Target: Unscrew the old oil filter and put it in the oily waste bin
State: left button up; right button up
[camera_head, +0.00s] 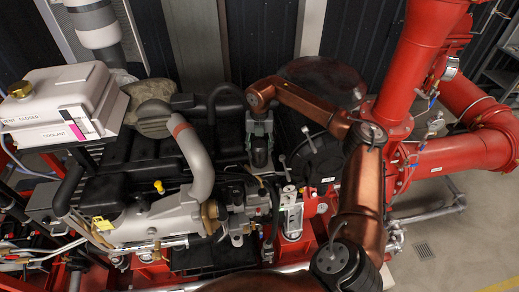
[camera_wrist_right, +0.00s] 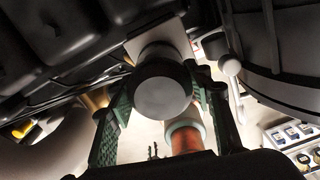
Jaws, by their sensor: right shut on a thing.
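My right gripper (camera_head: 260,150) reaches down beside the dark engine and is shut around a dark cylinder that looks like the old oil filter (camera_head: 259,157). In the right wrist view the filter (camera_wrist_right: 162,91) shows its pale grey round end between the two green-padded fingers of my right gripper (camera_wrist_right: 160,112). A pale block (camera_wrist_right: 158,36) shows right behind the filter; whether the two are still joined I cannot tell. My left gripper is out of view. I cannot make out the oily waste bin for certain.
A white coolant tank (camera_head: 62,104) stands at the left. A grey pipe (camera_head: 195,160) curves over the engine (camera_head: 120,180). A dark red round top (camera_head: 325,72) lies behind my right arm. Large red pipes (camera_head: 412,60) stand at the right, with open floor (camera_head: 465,235) below them.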

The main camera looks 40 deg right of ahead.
aim_at(259, 144)
jog(key=shift+r, duration=0.15)
jog(key=shift+r+p, duration=1.5)
jog(key=shift+r, duration=0.9)
jog(key=shift+s+a+r, duration=0.35)
jog(key=shift+s+a, duration=0.2)
jog(key=shift+s, duration=0.45)
jog(key=shift+s+a+r, duration=0.3)
jog(key=shift+s+a, duration=0.3)
jog(key=shift+s, duration=0.45)
jog(key=shift+s+a+r, duration=0.35)
jog(key=shift+s+a, duration=0.2)
jog(key=shift+s, duration=0.45)
